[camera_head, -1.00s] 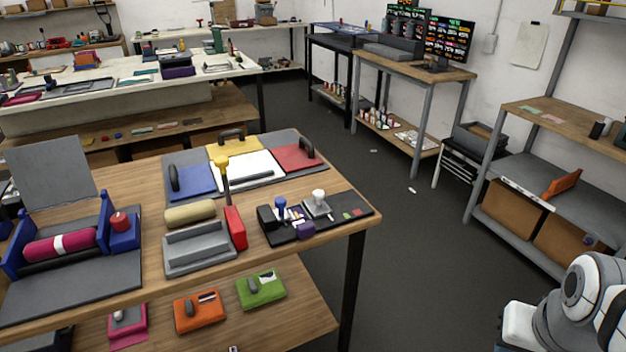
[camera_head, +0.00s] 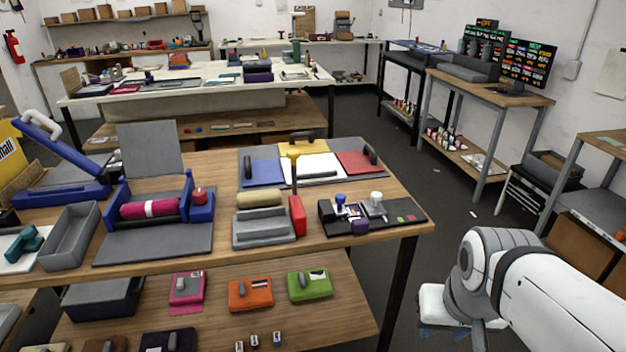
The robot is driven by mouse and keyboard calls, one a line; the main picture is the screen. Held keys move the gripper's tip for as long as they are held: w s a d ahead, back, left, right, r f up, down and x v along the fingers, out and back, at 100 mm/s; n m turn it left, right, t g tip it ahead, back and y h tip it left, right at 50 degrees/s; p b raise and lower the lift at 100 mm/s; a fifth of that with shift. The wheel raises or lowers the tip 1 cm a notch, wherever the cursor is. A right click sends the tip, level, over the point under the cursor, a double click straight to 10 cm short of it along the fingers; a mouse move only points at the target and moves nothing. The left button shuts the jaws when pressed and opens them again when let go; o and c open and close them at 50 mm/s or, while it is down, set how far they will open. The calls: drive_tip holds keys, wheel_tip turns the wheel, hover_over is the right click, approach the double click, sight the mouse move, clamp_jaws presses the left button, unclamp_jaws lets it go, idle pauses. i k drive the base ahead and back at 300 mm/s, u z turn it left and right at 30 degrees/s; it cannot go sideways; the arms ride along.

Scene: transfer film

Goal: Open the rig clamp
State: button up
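A flat rig on the wooden bench carries a blue plate (camera_head: 262,173), a yellow plate (camera_head: 304,147) and a red plate (camera_head: 358,162), each with a black handle, around a white sheet (camera_head: 305,169).
A blue roller stand with a magenta roll (camera_head: 150,208) and a large blue press (camera_head: 62,170) are at the left of the bench. A black stamp tray (camera_head: 372,214) is near its right end. Orange and green pads lie on the lower shelf (camera_head: 215,311). Dark floor (camera_head: 455,205) is free at right.

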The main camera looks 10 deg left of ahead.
sight(340, 198)
drive_tip(key=u, duration=0.05)
drive_tip(key=i, duration=1)
drive_tip(key=u, duration=0.05)
